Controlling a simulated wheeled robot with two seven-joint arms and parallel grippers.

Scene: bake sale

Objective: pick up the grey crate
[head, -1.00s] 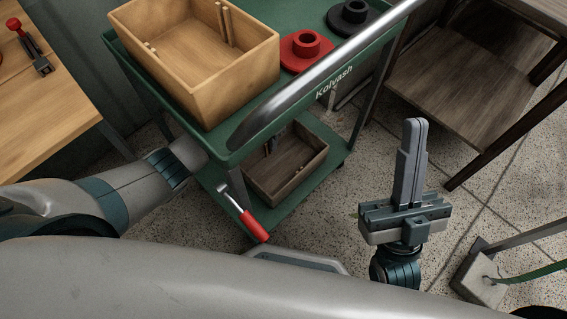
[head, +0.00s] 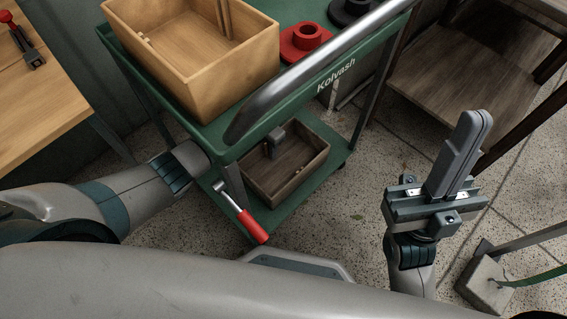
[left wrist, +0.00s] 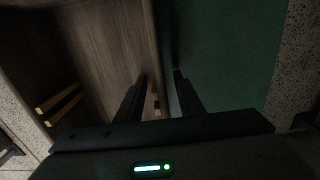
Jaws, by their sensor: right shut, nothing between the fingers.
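The grey crate, a grey-brown wooden box (head: 303,178), stands on the lower shelf of the green cart. My left arm reaches in under the cart's upper tray. Part of my left gripper (head: 276,139) shows at the crate's back-left side; the rest is hidden by the tray. In the left wrist view my left gripper (left wrist: 161,78) is open, one finger over the crate's inside (left wrist: 105,40) and the other over the green shelf, with the crate wall between them. Contact cannot be told. My right gripper (head: 478,120) is shut and empty, right of the cart.
The cart's upper tray (head: 222,135) carries a light wooden crate (head: 222,85), a red ring-shaped piece (head: 303,42) and a black one (head: 352,8). A red-handled hammer (head: 252,226) lies at the lower shelf's front-left. A wooden table (head: 40,110) stands left, a dark shelf unit (head: 440,75) right.

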